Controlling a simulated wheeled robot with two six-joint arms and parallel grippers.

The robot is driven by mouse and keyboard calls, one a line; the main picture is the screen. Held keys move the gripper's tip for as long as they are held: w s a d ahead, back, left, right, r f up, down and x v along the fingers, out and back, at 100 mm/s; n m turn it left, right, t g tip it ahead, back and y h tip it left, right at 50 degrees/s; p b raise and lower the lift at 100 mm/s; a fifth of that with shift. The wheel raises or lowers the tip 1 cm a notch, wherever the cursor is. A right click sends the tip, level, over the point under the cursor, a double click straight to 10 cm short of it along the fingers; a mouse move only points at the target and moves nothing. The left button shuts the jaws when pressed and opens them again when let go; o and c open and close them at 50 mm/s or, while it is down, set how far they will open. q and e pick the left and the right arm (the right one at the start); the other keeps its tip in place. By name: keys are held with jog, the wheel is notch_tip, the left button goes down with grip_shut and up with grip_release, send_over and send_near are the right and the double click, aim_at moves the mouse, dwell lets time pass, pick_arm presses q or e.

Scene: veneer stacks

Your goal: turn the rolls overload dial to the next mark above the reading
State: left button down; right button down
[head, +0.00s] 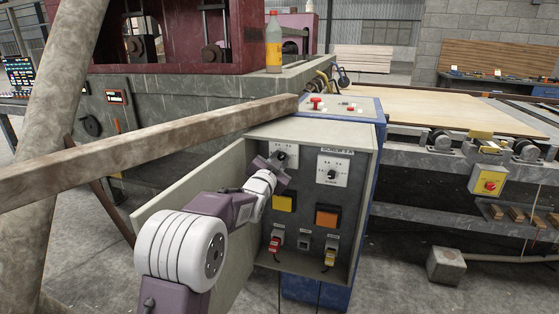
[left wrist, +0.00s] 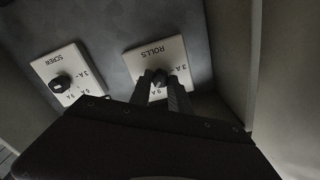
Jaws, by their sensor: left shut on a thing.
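The rolls overload dial is a dark knob (left wrist: 159,78) on a white plate lettered ROLLS (left wrist: 150,52), seen upside down in the left wrist view. My left gripper (left wrist: 163,84) is shut on this knob, a finger on each side. In the head view the rolls plate (head: 291,151) shows at the upper left inside the open cabinet, and my left gripper (head: 275,160) covers part of it. The knob's pointer is hidden, so I cannot tell its setting. The screw dial (head: 332,174) sits to the right on its own plate. My right gripper is not in view.
The grey cabinet's door (head: 165,207) stands open on the left, beside my arm. A wooden beam (head: 150,145) crosses in front, above my arm. Below the dials are a yellow block (head: 284,202), an orange block (head: 327,216) and small switches (head: 303,241).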

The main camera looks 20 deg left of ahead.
pick_arm(q)
jog(key=shift+n, duration=1.5)
jog(key=shift+f, duration=0.1)
jog(key=c, duration=1.2)
grip_release()
jog(key=s, duration=0.9)
jog(key=shift+a+p, duration=0.15)
jog(key=shift+p, duration=0.25)
